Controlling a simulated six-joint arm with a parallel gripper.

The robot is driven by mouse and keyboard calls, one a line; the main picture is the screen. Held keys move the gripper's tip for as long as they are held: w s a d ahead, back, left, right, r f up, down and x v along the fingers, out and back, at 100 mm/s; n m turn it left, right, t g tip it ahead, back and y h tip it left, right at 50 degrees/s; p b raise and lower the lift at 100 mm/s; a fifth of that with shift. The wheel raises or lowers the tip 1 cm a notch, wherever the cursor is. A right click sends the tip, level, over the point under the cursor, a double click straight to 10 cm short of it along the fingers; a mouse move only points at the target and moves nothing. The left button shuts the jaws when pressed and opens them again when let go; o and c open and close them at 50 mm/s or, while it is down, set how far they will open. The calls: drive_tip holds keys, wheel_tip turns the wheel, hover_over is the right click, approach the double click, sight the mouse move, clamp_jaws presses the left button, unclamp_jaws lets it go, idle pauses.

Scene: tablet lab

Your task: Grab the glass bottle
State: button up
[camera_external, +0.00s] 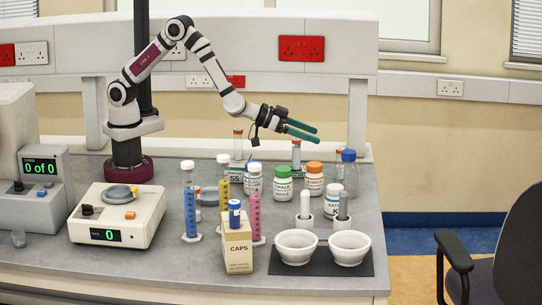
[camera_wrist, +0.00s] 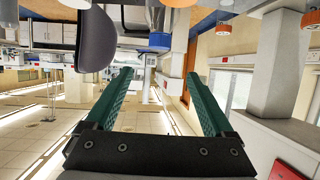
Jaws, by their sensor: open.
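A clear glass bottle with a blue cap (camera_external: 349,178) stands upright at the right end of the bench, behind the mortars. My gripper (camera_external: 314,134) is above the bench, to the left of the bottle's cap and a little higher, with its green fingers pointing right. The fingers are apart and empty. In the wrist view, my gripper (camera_wrist: 159,73) shows an open gap between its fingers. A blue cap (camera_wrist: 160,42) shows beyond the fingertips there, apart from them; I cannot tell for sure that it is the glass bottle's.
White bottles, one with a green cap (camera_external: 283,183) and one with an orange cap (camera_external: 313,178), stand left of the glass bottle. Two white mortars (camera_external: 350,250) are in front. Graduated cylinders, a CAPS box (camera_external: 237,248) and a scale (camera_external: 117,215) stand farther left.

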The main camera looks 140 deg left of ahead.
sight(342, 151)
drive_tip(key=x, duration=0.6)
drive_tip(key=f+x, duration=0.1)
drive_tip(key=x, duration=0.5)
drive_tip(key=shift+s+d+f, duration=0.15)
drive_tip(key=shift+d+f, duration=0.05)
drive_tip(key=shift+d, duration=0.1)
clamp_jaws()
